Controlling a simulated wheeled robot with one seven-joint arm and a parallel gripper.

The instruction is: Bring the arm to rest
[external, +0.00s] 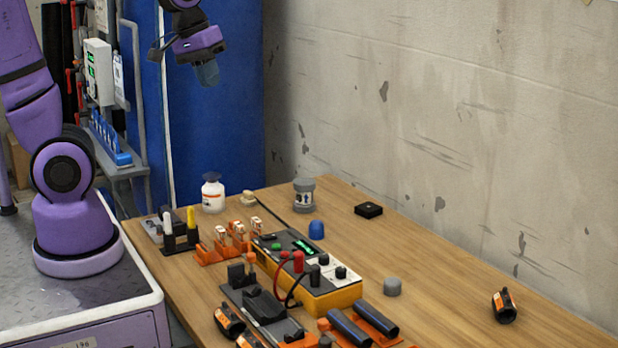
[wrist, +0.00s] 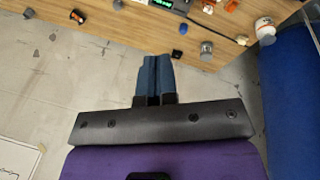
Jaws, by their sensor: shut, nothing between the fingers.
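My purple arm is raised at the left in the external view, with my gripper (external: 207,74) high above the far left end of the table, in front of the blue panel. The gripper points down and holds nothing. In the wrist view the two blue fingers of my gripper (wrist: 155,62) are together, over the strip of wall beside the table edge. Nothing touches the fingers.
A blue panel (external: 225,130) stands behind. The air around the gripper is clear of table items.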

